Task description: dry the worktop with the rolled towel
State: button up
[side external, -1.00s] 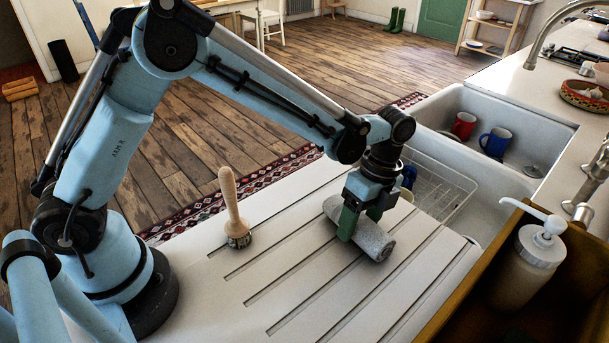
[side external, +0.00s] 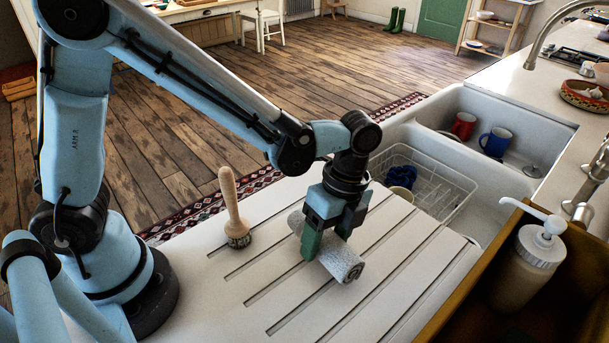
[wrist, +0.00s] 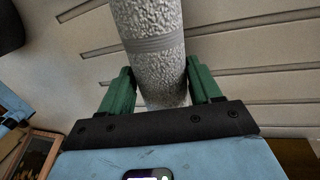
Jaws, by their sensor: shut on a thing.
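The rolled towel (side external: 342,262) is a light grey, rough-textured roll lying on the white grooved worktop (side external: 400,303). My gripper (side external: 322,250) is shut on it, with one green finger on each side near its middle. In the wrist view the towel (wrist: 152,40) stands between the two green fingers of my gripper (wrist: 160,88), and a banded stripe shows around it. The towel appears to touch the worktop. Any water on the surface cannot be made out.
A wooden-handled brush (side external: 232,205) stands upright on the worktop, left of my gripper. A wire rack (side external: 440,185) with a blue item and a pale cup sits behind. A sink (side external: 520,140) holds red and blue mugs. A soap dispenser (side external: 530,260) stands in the brown trough at right.

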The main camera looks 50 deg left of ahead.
jog(key=shift+s+v, duration=0.25)
jog(key=shift+v, duration=0.75)
jog(key=shift+s+v, duration=0.25)
jog(key=shift+v, duration=0.7)
jog(key=shift+s+v, duration=0.2)
jog(key=shift+v, duration=0.8)
jog(key=shift+r, duration=0.2)
